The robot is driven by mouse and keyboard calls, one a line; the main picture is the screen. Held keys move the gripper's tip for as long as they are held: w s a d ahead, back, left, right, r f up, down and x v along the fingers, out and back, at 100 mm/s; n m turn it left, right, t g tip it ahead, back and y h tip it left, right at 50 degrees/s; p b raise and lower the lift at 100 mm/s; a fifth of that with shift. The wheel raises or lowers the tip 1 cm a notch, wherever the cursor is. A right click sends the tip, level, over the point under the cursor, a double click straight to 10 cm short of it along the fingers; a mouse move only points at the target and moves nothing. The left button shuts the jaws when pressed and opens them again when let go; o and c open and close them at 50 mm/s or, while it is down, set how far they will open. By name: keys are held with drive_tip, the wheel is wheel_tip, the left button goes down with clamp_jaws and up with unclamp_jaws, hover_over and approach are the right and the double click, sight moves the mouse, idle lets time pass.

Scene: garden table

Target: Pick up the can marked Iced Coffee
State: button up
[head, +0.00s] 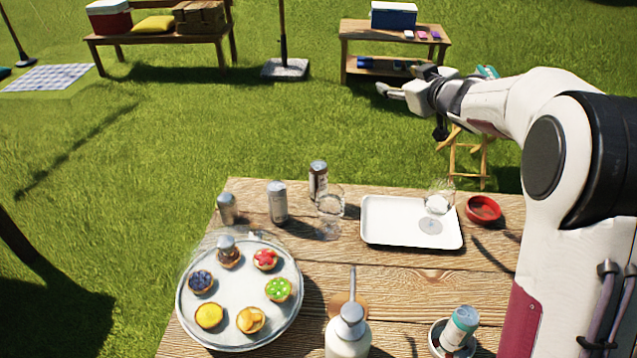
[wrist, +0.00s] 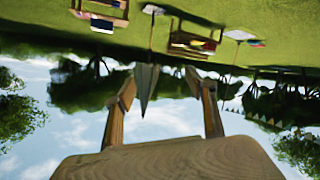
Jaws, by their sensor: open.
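No label reading Iced Coffee can be made out. A tall can-like container with a dark and pale label (head: 318,182) stands at the table's back edge. A grey one (head: 277,203) stands left of it, and a shorter grey one (head: 228,209) farther left. A teal and white can (head: 461,328) stands tilted-looking in a small round dish at the front right. My gripper (head: 390,91) is high beyond the table's back edge, well away from all of them. In the wrist view my gripper (wrist: 165,95) has its fingers wide apart with nothing between them.
A tray of tarts (head: 190,318) is at the left, seemingly under a clear dome. A pump bottle (head: 348,338) stands in front. A clear glass (head: 330,204) stands close to the tall can. A white tray (head: 385,236) and red bowl (head: 483,209) are at the right.

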drive_tip(key=w+a+f+n+g+y, duration=0.1)
drive_tip(key=w+a+f+n+y, duration=0.15)
drive_tip(key=a+f, duration=0.2)
drive_tip(key=n+g+y, duration=0.4)
drive_tip(key=g+y, duration=0.1)
drive_tip(key=g, duration=0.4)
approach(319, 179)
drive_tip(key=w+a+f, duration=0.2)
drive_tip(key=w+f, duration=0.1)
drive_tip(key=shift+a, duration=0.1)
drive_tip(key=shift+y+x, duration=0.25)
drive_tip(key=shift+x, duration=1)
drive_tip(key=shift+a, duration=0.1)
drive_tip(key=shift+x, duration=2.55)
drive_tip(key=shift+w+f, duration=0.1)
drive_tip(key=shift+f, duration=0.05)
